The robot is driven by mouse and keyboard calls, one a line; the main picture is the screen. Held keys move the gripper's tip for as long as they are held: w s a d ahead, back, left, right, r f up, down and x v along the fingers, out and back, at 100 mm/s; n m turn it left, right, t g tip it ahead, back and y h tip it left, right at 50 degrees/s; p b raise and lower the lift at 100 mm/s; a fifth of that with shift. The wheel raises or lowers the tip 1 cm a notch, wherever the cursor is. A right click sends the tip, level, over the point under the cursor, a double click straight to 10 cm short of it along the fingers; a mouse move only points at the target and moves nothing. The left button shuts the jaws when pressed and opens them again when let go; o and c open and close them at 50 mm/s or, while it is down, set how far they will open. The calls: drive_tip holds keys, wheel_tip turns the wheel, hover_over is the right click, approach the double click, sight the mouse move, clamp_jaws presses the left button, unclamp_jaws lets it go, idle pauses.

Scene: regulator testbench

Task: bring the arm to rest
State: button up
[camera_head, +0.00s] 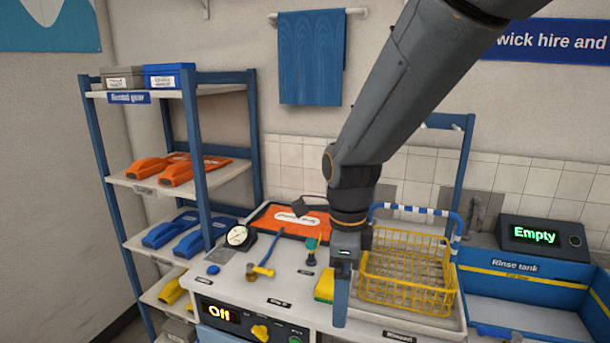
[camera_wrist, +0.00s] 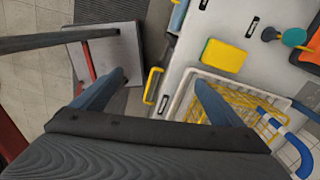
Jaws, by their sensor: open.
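My arm reaches down from the top right of the head view to the bench. My gripper (camera_head: 342,300) hangs at the front of the bench, just left of the yellow wire basket (camera_head: 405,270). In the wrist view my gripper (camera_wrist: 161,80) has its two dark blue fingers spread wide, with nothing between them. The bench edge and a yellow handle (camera_wrist: 153,86) show beyond the gap. The basket (camera_wrist: 235,100) lies beyond the right finger, which hides part of it.
A yellow-green sponge (camera_head: 325,285) lies beside the gripper. A gauge (camera_head: 239,237), a brass fitting (camera_head: 262,270) and an orange tray (camera_head: 265,222) sit further left. The blue rinse tank (camera_head: 525,285) stands right. A blue shelf rack (camera_head: 203,160) stands at left.

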drive_tip(key=s+d+f+n, duration=0.2)
drive_tip(key=d+n, duration=0.4)
drive_tip(key=n, duration=0.4)
drive_tip(key=s+d+f+n+t, duration=0.1)
drive_tip(key=s+d+n, duration=0.4)
drive_tip(key=n, duration=0.5)
drive_tip(key=shift+d+f, duration=0.5)
drive_tip(key=shift+f, duration=0.35)
drive_tip(key=shift+s, duration=0.1)
